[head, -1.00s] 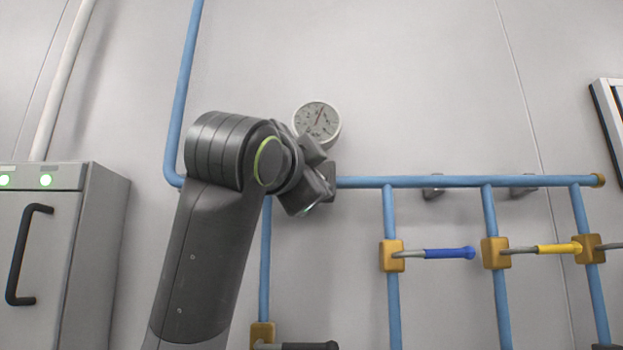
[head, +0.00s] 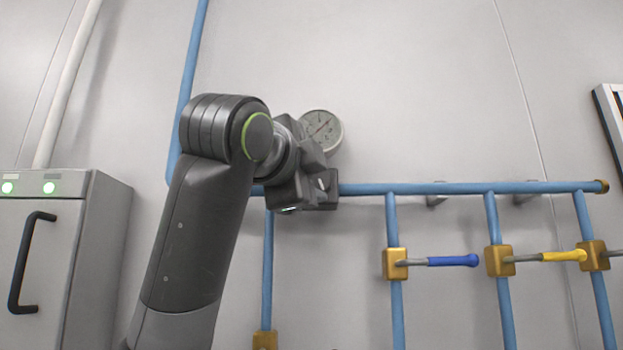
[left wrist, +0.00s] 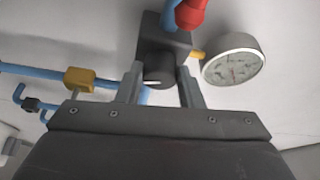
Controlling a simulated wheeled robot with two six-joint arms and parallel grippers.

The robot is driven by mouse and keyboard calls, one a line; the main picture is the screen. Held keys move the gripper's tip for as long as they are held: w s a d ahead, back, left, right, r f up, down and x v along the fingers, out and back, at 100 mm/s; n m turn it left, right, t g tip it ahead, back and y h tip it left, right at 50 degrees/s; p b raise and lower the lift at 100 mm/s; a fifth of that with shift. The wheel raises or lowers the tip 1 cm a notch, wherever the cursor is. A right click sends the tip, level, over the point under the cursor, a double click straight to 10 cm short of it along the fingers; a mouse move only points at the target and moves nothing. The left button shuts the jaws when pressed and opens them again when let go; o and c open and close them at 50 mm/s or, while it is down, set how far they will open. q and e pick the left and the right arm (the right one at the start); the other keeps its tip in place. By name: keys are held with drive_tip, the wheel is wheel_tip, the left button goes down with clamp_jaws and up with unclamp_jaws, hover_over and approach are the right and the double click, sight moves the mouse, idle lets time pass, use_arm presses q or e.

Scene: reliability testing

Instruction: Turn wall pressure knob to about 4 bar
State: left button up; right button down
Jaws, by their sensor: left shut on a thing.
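The round white pressure gauge (head: 322,130) is on the wall, partly covered at its left by my left gripper; its needle leans to the upper right, and the numbers are too small to read. It also shows in the left wrist view (left wrist: 232,62). The dark pressure knob (left wrist: 158,70), with a white mark on its rim, sits between the two fingers of my left gripper (left wrist: 160,86), which is shut on it. In the head view the gripper (head: 312,190) hides the knob. My right gripper is in neither view.
A blue pipe (head: 450,188) runs right from the knob, with branches bearing a blue-handled valve (head: 452,261) and a yellow-handled valve (head: 562,256). A grey cabinet (head: 38,250) with green lights stands at the left. A red part (left wrist: 190,14) is close above the knob in the wrist view.

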use_arm(q)
drive_tip(key=o, duration=1)
drive_tip(key=b+v, duration=0.7)
drive_tip(key=v, duration=1)
drive_tip(key=shift+s, duration=0.2)
drive_tip(key=shift+f, duration=0.1)
